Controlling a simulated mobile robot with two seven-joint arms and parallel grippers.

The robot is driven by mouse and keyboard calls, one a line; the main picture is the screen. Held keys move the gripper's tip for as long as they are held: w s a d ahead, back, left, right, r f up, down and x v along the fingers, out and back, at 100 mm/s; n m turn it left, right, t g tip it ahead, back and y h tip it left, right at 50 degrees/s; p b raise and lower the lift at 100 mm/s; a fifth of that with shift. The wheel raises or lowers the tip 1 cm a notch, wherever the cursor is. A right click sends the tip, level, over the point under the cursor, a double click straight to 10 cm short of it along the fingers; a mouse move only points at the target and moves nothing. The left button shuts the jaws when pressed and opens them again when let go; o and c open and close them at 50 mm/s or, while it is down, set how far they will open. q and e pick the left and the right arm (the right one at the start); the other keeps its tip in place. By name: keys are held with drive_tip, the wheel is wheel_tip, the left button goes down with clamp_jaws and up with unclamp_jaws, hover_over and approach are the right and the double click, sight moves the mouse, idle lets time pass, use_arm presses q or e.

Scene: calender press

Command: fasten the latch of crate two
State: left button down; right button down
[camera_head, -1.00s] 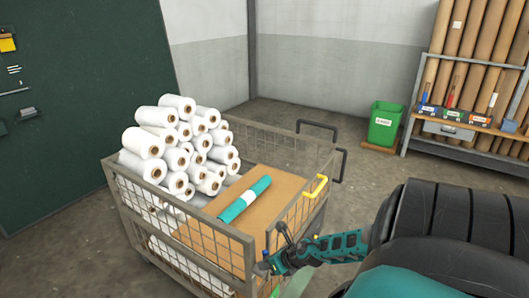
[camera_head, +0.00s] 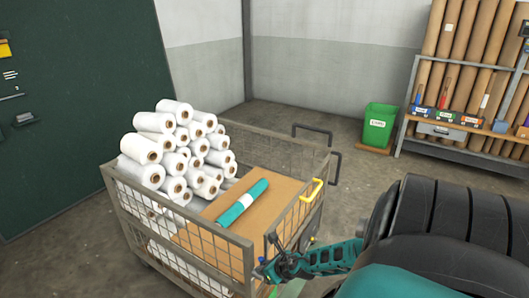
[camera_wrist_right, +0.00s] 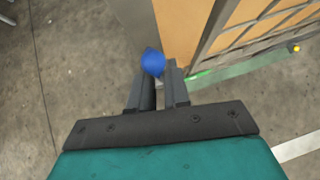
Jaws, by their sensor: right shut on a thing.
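A wire-mesh crate on a cart frame (camera_head: 206,234) stands in the middle of the head view. My right gripper (camera_head: 262,271) is at its near right corner. In the right wrist view the gripper (camera_wrist_right: 156,75) is shut on a small blue knob (camera_wrist_right: 153,62), which sits between the fingertips beside the crate's corner post (camera_wrist_right: 160,25). The rest of the latch is mostly hidden by the gripper in the head view, so its position cannot be told. My left gripper is not in view.
White rolls (camera_head: 180,145) are stacked in the crate, and a teal roll (camera_head: 242,202) lies on a brown board. A yellow handle (camera_head: 312,190) is on the right side. A green bin (camera_head: 379,125) and a rack of brown tubes (camera_head: 450,50) stand behind. Floor is clear to the left.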

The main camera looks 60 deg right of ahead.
drive_tip(key=c, duration=1.1)
unclamp_jaws()
drive_tip(key=shift+c, duration=0.2)
drive_tip(key=p+v, duration=0.2)
drive_tip(key=v, duration=1)
drive_tip(key=shift+s+r+p, duration=0.3)
drive_tip(key=shift+p, duration=0.05)
drive_tip(key=shift+a, duration=0.1)
